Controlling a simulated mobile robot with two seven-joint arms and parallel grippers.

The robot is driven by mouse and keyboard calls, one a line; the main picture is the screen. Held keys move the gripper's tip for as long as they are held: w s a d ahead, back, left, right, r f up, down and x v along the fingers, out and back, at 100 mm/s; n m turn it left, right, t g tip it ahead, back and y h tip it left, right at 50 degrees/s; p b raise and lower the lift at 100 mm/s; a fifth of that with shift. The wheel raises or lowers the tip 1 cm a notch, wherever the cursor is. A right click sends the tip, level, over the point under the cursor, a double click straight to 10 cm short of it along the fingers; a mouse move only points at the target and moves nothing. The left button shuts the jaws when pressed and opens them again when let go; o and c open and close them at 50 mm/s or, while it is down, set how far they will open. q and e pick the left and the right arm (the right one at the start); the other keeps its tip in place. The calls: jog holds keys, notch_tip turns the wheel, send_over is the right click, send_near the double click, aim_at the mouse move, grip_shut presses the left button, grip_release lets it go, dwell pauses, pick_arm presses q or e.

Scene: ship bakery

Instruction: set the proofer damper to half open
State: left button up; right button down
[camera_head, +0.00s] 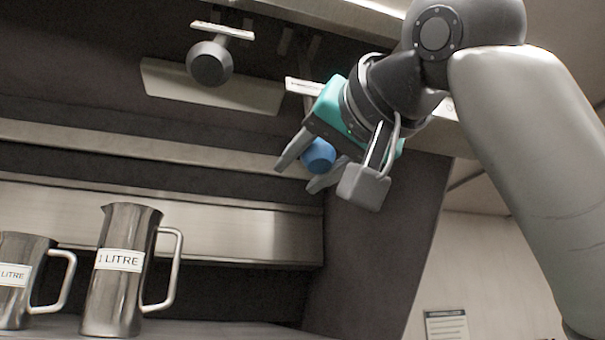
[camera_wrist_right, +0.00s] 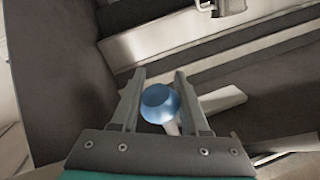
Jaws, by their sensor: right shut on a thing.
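A round blue knob (camera_head: 319,155) sits between the fingers of my right gripper (camera_head: 298,180), below the overhead panel. In the right wrist view the blue knob (camera_wrist_right: 160,102) is on a pale stem (camera_wrist_right: 171,128), with a finger of the right gripper (camera_wrist_right: 159,75) on each side. The right gripper is shut on this knob. A small white label (camera_head: 305,86) is above it, partly behind the gripper; its text is too small to read. A dark round knob (camera_head: 209,64) hangs to the left under another label (camera_head: 222,30). My left gripper is out of view.
A tall steel one-litre jug (camera_head: 122,270) and a shorter steel jug (camera_head: 20,280) stand on the shelf at the lower left. A pale plate (camera_head: 212,88) is behind the dark knob. A dark side wall (camera_head: 385,240) is below my right arm, with a notice (camera_head: 446,326) beyond.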

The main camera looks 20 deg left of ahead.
jog(key=shift+w+a+f, duration=0.1)
jog(key=shift+f, duration=0.35)
jog(key=c, duration=0.8)
grip_release()
jog(key=o, duration=0.4)
jog(key=shift+r, duration=0.1)
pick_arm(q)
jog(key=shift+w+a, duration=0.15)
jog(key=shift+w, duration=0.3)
pick_arm(e)
jog(key=shift+d+r, duration=0.1)
jog(key=shift+d, duration=0.1)
jog(key=shift+s+d, duration=0.3)
jog(key=shift+s, duration=0.05)
pick_arm(q)
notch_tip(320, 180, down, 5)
jog(key=b, duration=0.5)
pick_arm(e)
jog(key=v, duration=1.4)
jog(key=shift+s+d+r, duration=0.1)
jog(key=shift+r, duration=0.05)
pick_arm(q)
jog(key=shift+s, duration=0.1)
